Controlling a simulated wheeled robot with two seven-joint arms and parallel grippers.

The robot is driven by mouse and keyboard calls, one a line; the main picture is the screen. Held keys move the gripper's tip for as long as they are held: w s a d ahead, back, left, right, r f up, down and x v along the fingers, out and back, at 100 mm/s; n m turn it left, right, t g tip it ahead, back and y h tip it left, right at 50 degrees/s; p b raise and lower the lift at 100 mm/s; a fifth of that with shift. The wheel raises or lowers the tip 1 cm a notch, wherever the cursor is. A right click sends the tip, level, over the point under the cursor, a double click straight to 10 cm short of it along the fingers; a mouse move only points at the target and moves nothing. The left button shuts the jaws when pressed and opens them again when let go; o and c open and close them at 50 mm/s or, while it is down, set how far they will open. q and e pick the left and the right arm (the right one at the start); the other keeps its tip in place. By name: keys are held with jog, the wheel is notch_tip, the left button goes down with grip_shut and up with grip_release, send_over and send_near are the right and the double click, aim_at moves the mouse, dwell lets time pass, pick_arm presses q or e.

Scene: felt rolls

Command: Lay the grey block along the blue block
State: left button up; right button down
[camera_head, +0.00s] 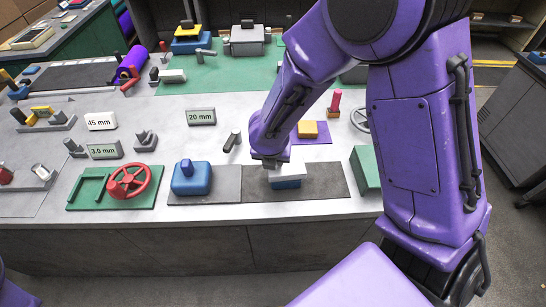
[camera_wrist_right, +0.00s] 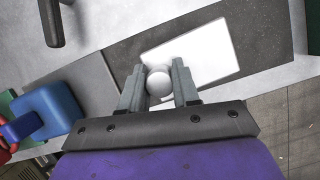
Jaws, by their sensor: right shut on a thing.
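The grey block (camera_head: 312,172), very pale, is a flat slab with a round white knob (camera_wrist_right: 158,82). My right gripper (camera_head: 270,161) points down over it, its fingers (camera_wrist_right: 159,88) shut on the knob. My left gripper is not in view.
Another blue block with a knob (camera_head: 191,181) stands on the left of the grey mat (camera_head: 228,188). A green board with a red handwheel (camera_head: 128,182) lies further left. A green block (camera_head: 366,170) is at the right. The table's front edge is close.

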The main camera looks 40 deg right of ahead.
jog(key=shift+f+b, duration=0.3)
jog(key=shift+f, duration=0.1)
dwell(0.4)
jog(key=c, duration=0.7)
grip_release()
jog(key=shift+c, duration=0.2)
jog(key=p+v, duration=0.1)
jog(key=v, duration=0.9)
jog(key=shift+r, duration=0.2)
jog(key=shift+s+a, duration=0.1)
